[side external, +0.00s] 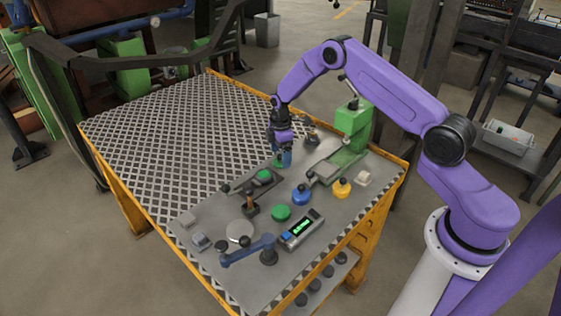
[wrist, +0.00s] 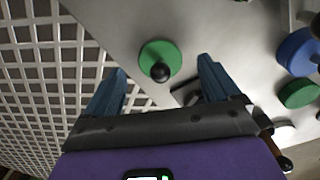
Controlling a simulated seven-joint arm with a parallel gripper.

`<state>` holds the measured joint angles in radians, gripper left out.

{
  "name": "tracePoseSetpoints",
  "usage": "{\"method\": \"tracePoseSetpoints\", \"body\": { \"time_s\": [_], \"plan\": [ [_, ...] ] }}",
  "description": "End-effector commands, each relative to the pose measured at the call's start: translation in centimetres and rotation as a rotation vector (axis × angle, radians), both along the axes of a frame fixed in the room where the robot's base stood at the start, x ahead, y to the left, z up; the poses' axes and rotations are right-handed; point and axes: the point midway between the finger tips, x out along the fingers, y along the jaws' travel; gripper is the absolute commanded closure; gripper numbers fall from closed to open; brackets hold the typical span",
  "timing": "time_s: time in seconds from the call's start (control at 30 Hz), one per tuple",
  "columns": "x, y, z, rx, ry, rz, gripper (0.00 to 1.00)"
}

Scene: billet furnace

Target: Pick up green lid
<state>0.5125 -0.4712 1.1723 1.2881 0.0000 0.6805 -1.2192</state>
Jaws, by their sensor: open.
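The green lid (wrist: 158,55), a round disc with a black ball knob, lies on the grey plate in the wrist view. It shows in the upper middle, between and ahead of my two blue fingertips. In the side view a bit of its green edge (side external: 277,163) shows beside my fingers; the rest is hidden. My gripper (side external: 284,158) points down over this spot, and in the wrist view (wrist: 162,66) its fingers are apart with nothing held. I cannot tell the exact height of the fingertips. A green pot (side external: 281,213) without a knob stands nearer the camera.
A green machine (side external: 351,122) stands behind. A display box (side external: 301,230) and blue jointed device (side external: 248,250) are in front. The mesh tabletop (side external: 165,130) at left is clear.

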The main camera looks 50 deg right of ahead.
Motion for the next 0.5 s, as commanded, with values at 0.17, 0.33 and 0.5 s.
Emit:
{"method": "tracePoseSetpoints", "body": {
  "time_s": [0.17, 0.33, 0.5],
  "plan": [
    [-0.04, 0.02, -1.4, 0.0, 0.001, 0.0, 0.11],
    [-0.02, 0.01, -1.49, 0.0, 0.0, 0.0, 0.11],
    [-0.03, 0.0, -1.47, 0.0, 0.0, 0.0, 0.43]
  ]
}}
